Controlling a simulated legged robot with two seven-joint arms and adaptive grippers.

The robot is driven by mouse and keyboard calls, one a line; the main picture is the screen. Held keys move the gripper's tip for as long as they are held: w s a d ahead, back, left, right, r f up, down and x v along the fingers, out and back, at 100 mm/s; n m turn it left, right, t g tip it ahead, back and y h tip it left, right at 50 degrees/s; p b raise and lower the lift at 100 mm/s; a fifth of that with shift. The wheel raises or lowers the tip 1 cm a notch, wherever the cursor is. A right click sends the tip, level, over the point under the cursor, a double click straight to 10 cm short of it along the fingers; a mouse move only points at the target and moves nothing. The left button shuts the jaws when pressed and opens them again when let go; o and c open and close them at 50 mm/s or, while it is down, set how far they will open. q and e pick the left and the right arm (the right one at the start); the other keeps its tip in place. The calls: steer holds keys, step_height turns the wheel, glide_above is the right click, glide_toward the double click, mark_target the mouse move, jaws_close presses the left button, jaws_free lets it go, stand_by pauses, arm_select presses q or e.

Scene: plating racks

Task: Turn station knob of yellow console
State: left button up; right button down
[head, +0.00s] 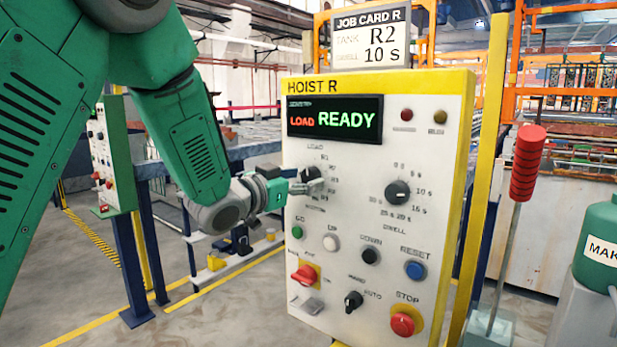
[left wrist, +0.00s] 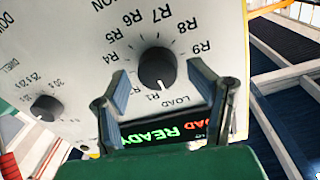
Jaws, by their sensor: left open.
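The yellow-topped HOIST R console (head: 375,90) stands in the middle of the head view, its white panel facing me. Its black station knob (left wrist: 157,68) shows whole in the left wrist view, ringed by LOAD and R-number labels; its pointer side faces the R1 and LOAD labels. In the head view the station knob (head: 311,173) is partly covered by my fingers. My left gripper (head: 305,184) is open in front of it. In the left wrist view my left gripper (left wrist: 160,78) has one finger on each side of the knob, with gaps visible. My right gripper is out of view.
The console display (head: 335,119) reads LOAD READY. The dwell knob (head: 398,192) is to the right, with GO (head: 297,232), RESET (head: 415,270) and STOP (head: 403,323) buttons below. A red-handled lever (head: 527,165) stands at right; a green console (head: 118,150) is behind my arm.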

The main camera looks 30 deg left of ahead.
arm_select(q)
steer(key=shift+w+a+f, duration=0.35)
steer(key=shift+w+a, duration=0.15)
steer(key=shift+a, duration=0.25)
steer(key=shift+s+d+r, duration=0.1)
steer(key=shift+d+r, duration=0.1)
steer(key=shift+d, duration=0.3)
steer(key=shift+d+r, duration=0.15)
steer(key=shift+d, duration=0.35)
steer(key=c, duration=0.5)
steer(key=shift+d, duration=0.4)
steer(key=c, duration=0.6)
steer(key=shift+a+f, duration=0.2)
steer(key=shift+a, duration=0.4)
steer(key=shift+c, duration=0.2)
steer(key=shift+d+m, duration=0.3)
steer(key=shift+m, duration=0.4)
steer(key=m+b, duration=0.2)
steer(key=m, duration=0.3)
steer(key=m+b, duration=0.3)
steer(key=m, duration=0.2)
steer(key=shift+f+g+y, duration=0.1)
steer(key=shift+g+y, duration=0.2)
steer(key=shift+y, duration=0.1)
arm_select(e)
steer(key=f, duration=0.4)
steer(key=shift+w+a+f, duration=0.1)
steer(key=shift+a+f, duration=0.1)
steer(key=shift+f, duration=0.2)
